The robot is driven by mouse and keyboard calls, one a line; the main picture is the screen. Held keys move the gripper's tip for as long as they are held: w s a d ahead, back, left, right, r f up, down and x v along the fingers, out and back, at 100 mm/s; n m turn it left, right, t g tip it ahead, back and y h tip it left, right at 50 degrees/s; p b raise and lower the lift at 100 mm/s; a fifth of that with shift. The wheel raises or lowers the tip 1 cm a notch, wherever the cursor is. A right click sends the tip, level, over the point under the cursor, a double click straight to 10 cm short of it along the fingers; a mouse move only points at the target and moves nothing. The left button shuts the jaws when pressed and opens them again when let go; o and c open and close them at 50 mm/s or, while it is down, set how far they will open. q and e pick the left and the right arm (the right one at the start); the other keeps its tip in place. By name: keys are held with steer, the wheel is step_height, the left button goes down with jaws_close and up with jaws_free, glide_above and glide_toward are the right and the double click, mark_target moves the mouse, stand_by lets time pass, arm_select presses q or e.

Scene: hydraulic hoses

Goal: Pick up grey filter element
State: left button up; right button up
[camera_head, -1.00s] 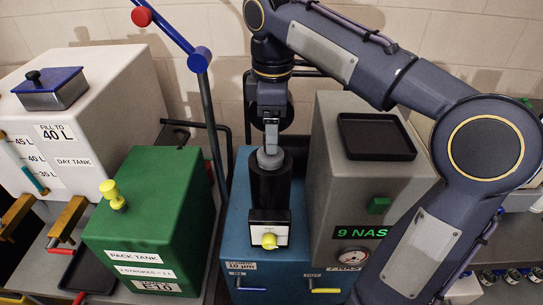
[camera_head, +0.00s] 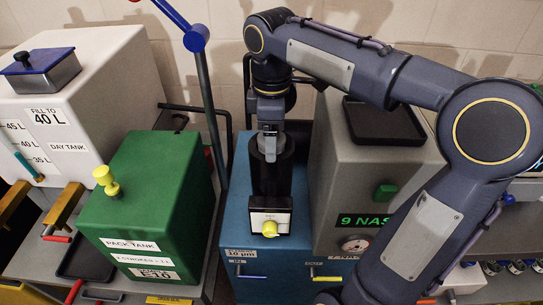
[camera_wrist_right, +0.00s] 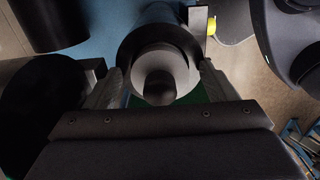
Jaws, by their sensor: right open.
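The grey filter element (camera_wrist_right: 160,57) sits inside the round black housing (camera_head: 271,181) on the blue unit (camera_head: 238,205). In the right wrist view it shows as a grey disc with a dark round knob, ringed by the housing's rim. My right gripper (camera_head: 269,148) points down at the mouth of the housing and hides most of the element in the head view. In the right wrist view the gripper (camera_wrist_right: 160,88) is open, one finger on each side of the element. I cannot tell whether the fingers touch it. My left gripper is not in view.
A grey tank (camera_head: 350,190) with a black tray (camera_head: 382,122) on top stands close right of the housing. A green pack tank (camera_head: 150,195) and a white day tank (camera_head: 95,85) stand left. A dark pole (camera_head: 209,120) with blue joint rises behind. A yellow knob (camera_head: 270,228) is on the housing's front.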

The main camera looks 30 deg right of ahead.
steer(key=shift+c, duration=0.5)
steer(key=c, duration=1.4)
steer(key=shift+r, duration=0.15)
